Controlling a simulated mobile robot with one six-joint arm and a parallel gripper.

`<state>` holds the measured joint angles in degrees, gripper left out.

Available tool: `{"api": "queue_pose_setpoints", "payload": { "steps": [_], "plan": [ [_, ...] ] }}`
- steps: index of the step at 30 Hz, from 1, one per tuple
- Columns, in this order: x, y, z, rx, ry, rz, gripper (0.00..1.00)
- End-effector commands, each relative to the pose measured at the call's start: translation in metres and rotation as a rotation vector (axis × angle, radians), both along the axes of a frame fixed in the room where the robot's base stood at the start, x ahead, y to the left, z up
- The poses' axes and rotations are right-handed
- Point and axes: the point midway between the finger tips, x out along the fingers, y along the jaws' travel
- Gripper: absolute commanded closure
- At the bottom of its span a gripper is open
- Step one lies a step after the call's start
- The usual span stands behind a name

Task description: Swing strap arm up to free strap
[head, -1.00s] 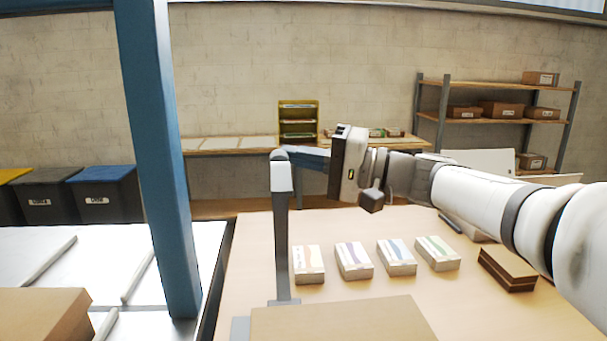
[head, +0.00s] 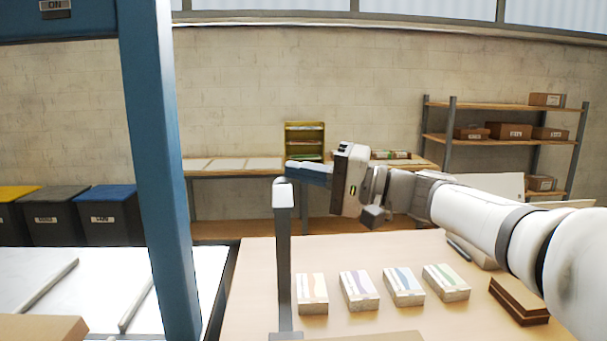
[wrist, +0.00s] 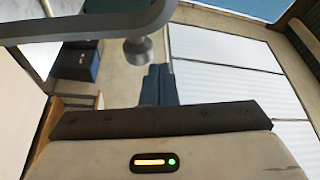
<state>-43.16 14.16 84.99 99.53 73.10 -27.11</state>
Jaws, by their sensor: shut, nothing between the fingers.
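A grey upright post with a pale, bent top piece (head: 283,194) stands at the table's left side in the head view; I take it to be the strap arm, but its name is not certain. In the wrist view, a grey bent bar (wrist: 90,27) with a round knob (wrist: 138,52) crosses the upper left, just beyond my fingers. My gripper (head: 291,167) has blue fingers pointing left, shut and empty, close to the post's top; contact cannot be told. Its fingers also show in the wrist view (wrist: 159,72). I cannot make out a strap.
Several banded packs (head: 358,291) and a brown block (head: 518,301) lie on the wooden table (head: 250,290). A blue column (head: 160,180) rises at left beside a white surface (head: 95,275). Bins (head: 108,215) and a back bench (head: 235,164) stand farther off.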

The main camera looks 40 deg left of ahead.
Motion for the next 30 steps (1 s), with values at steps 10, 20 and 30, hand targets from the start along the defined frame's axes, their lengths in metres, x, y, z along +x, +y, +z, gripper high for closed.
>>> {"api": "queue_pose_setpoints", "payload": {
  "steps": [10, 20, 30],
  "plan": [
    [0.033, -0.068, -0.007, 0.001, 0.001, -0.003, 1.00],
    [0.043, -0.090, -0.010, 0.000, 0.000, -0.002, 1.00],
    [0.046, -0.123, -0.024, -0.188, -0.024, -0.081, 1.00]
  ]
}}
